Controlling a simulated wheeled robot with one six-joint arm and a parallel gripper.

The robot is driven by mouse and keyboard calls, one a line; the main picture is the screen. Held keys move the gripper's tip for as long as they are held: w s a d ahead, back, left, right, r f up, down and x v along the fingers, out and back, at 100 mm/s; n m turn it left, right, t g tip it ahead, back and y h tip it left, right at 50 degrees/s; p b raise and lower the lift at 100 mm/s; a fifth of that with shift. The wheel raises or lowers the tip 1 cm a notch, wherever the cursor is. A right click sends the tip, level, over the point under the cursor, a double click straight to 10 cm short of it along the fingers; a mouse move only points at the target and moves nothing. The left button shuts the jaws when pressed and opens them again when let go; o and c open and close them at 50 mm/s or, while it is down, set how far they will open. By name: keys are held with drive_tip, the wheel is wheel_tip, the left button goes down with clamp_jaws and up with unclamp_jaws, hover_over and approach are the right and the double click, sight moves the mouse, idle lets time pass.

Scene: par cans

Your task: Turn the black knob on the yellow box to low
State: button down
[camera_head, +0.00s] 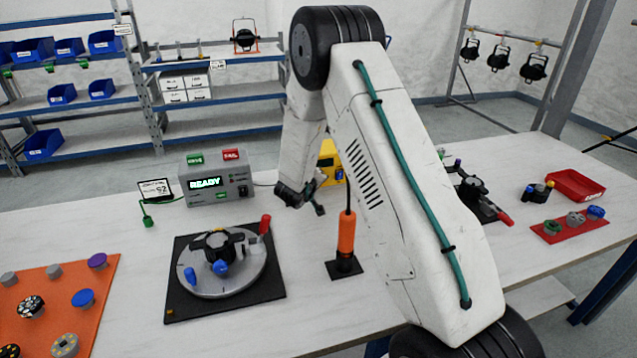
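The yellow box (328,152) stands at the back of the white table, behind my arm. Only its left part and a bit of its front show, with small dark details on the front. I cannot make out the black knob or its setting; my arm hides much of the box. My gripper (314,199) is dark and hangs above the table, just left of and in front of the yellow box in the picture. It appears apart from the box. Its fingers are too small and dark to tell whether they are open or shut, and I see nothing held.
A grey box with a READY display (217,180) stands left of my gripper. An orange-handled tool (346,236) stands upright in front of it. A round fixture on a black plate (180,300) lies front left. A red tray (574,185) is at the right.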

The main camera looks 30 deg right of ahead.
drive_tip(key=shift+h, duration=0.3)
drive_tip(key=c, duration=1.5)
unclamp_jaws()
drive_tip(key=shift+v, duration=3.85)
